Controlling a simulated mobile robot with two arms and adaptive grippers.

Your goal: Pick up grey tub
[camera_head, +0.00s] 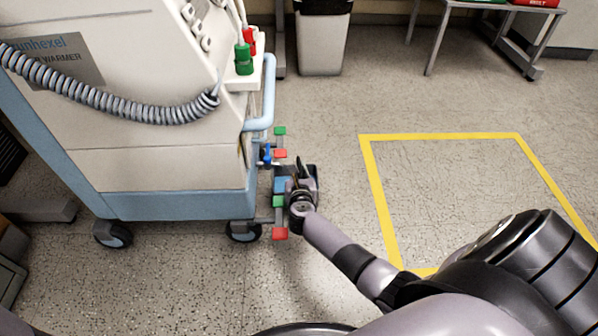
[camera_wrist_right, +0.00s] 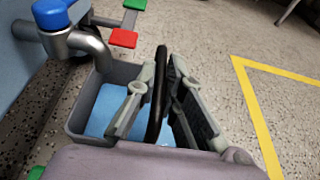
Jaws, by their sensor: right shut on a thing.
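The grey tub (camera_wrist_right: 122,72) shows in the right wrist view, with blue inside it. It sits under a metal spout with a blue knob (camera_wrist_right: 50,14), at the side of the cart. My right gripper (camera_head: 300,172) is low beside the cart's right end in the head view. In the right wrist view its fingers (camera_wrist_right: 165,100) are shut on a dark, curved handle-like bar over the tub. The fingers and wrist hide part of the tub. Whether its base touches anything cannot be seen. My left gripper is not in view.
The white and blue warmer cart (camera_head: 150,160) stands on casters at left. Red and green tabs (camera_head: 280,233) stick out near the tub. A yellow square outline (camera_head: 440,136) marks clear floor at right. A waste bin (camera_head: 322,45) and a table (camera_head: 480,6) stand behind.

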